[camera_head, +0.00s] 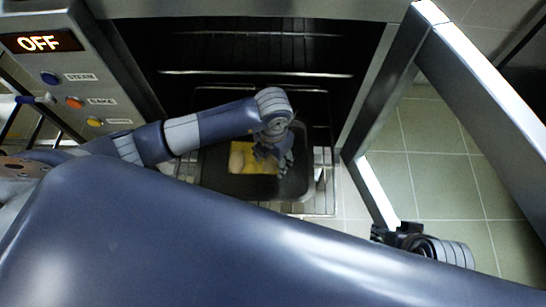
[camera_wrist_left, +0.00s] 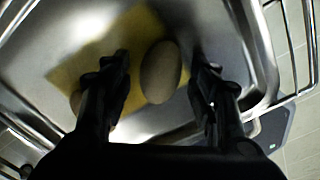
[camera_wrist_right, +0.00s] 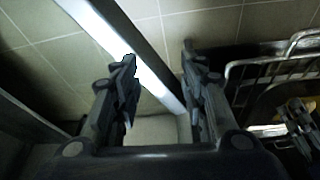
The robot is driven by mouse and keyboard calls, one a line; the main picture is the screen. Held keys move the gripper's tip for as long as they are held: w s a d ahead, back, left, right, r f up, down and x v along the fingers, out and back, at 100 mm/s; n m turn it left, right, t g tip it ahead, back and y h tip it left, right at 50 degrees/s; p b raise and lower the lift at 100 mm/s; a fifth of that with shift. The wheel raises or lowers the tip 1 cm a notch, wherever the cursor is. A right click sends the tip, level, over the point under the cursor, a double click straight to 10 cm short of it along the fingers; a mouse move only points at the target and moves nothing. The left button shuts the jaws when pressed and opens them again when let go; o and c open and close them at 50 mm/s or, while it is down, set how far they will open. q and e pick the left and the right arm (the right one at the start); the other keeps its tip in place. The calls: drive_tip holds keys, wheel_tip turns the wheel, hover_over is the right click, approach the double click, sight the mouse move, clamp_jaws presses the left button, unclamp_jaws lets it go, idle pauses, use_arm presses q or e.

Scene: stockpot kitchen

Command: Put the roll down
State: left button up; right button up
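A brown, egg-shaped roll (camera_wrist_left: 160,72) lies between the spread fingers of my left gripper (camera_wrist_left: 162,72) in the left wrist view, with a gap on each side. It appears to rest on or by the edge of a yellow sheet (camera_wrist_left: 98,50) in a metal tray (camera_wrist_left: 205,20). Part of another roll (camera_wrist_left: 76,101) shows behind the left finger. In the head view my left gripper (camera_head: 272,155) is low over the dark tray (camera_head: 213,178), with a pale roll (camera_head: 238,160) beside it. My right gripper (camera_wrist_right: 160,65) is open and empty.
The tray sits on a wire rack (camera_head: 325,190) pulled partly out of an open oven (camera_head: 260,55). The oven door (camera_head: 490,80) stands open at the right. A control panel reading OFF (camera_head: 38,42) is at the left. Tiled floor (camera_head: 425,135) lies beyond.

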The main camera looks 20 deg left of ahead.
sight(273, 160)
use_arm(q)
drive_tip(key=shift+r, duration=0.2)
wheel_tip(273, 160, up, 7)
drive_tip(key=shift+r+p, duration=0.1)
drive_tip(key=shift+p, duration=1.05)
drive_tip(key=shift+r+p, duration=0.45)
drive_tip(key=shift+r, duration=1.9)
use_arm(e)
drive_tip(key=shift+x, duration=1.4)
drive_tip(key=shift+s, duration=0.1)
